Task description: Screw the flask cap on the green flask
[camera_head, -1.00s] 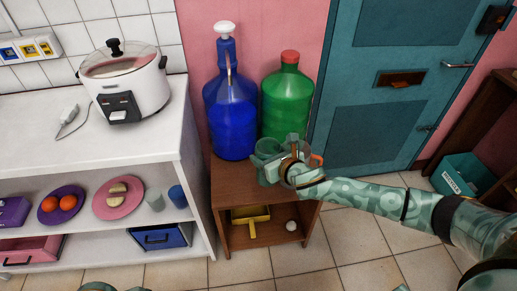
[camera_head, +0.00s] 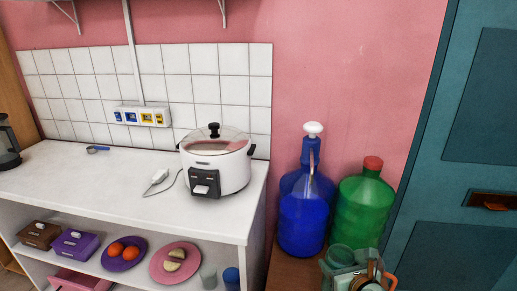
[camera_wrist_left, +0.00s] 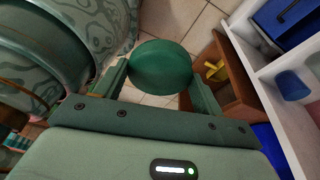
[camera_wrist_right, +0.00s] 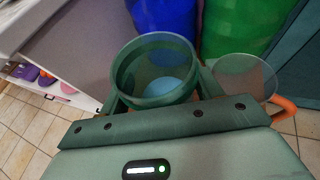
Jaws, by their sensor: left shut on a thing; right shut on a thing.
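The green flask (camera_wrist_right: 150,98) is in the right wrist view, a round green vessel with its open mouth facing the camera and no cap on it. My right gripper (camera_wrist_right: 157,80) is shut on it. In the head view the flask (camera_head: 340,256) shows at the lower right, low in front of the big bottles. The flask cap (camera_wrist_left: 160,67), a dark green disc, is in the left wrist view, with my left gripper (camera_wrist_left: 158,74) shut on its sides. The left gripper is outside the head view. Cap and flask are apart.
A clear cup (camera_wrist_right: 243,74) with an orange handle is right beside the flask. A blue bottle (camera_head: 303,215) and a green bottle (camera_head: 362,208) with a red top stand on the wooden stand (camera_head: 285,271). A white counter (camera_head: 120,185) with a rice cooker (camera_head: 222,172) is left.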

